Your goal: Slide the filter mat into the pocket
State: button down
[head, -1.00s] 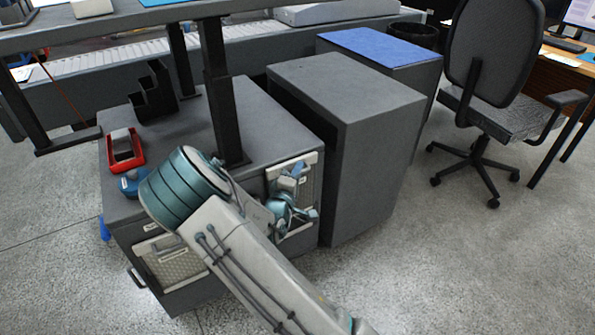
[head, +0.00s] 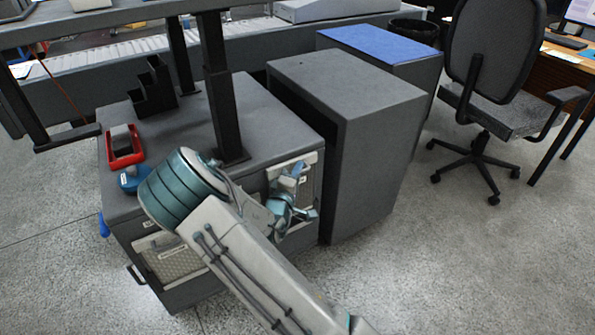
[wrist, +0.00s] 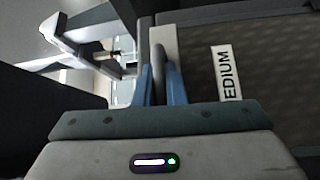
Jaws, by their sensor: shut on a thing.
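The filter mat (head: 309,178) is a mesh panel with a pale rim, standing upright at the right-hand side of the grey cabinet. In the wrist view its brown mesh (wrist: 270,75) fills the right, with a white label ending in "EDIUM". My gripper (head: 297,172) is at the mat; its blue fingers (wrist: 161,88) are shut on a grey rounded piece beside the pale rim, which looks like the mat's grip. My gripper and wrist hide much of the mat in the head view. The pocket cannot be made out clearly, nor how far the mat sits in it.
Another mesh panel (head: 170,258) is on the cabinet's front face. A red tray (head: 126,158), a blue object (head: 132,180) and a black stepped holder (head: 152,95) stand on the cabinet (head: 250,112). A dark table leg (head: 222,90) rises close by. A tall grey box (head: 375,165) stands right.

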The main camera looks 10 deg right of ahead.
aim_at(302, 179)
jog(key=shift+f, duration=0.1)
dwell(0.4)
jog(key=shift+f+b, duration=0.5)
jog(key=shift+f, duration=0.35)
jog(key=shift+f+b, duration=0.8)
jog(key=shift+f, duration=0.65)
jog(key=shift+f+b, duration=0.85)
jog(key=shift+f, duration=0.35)
jog(key=c, duration=1.4)
grip_release()
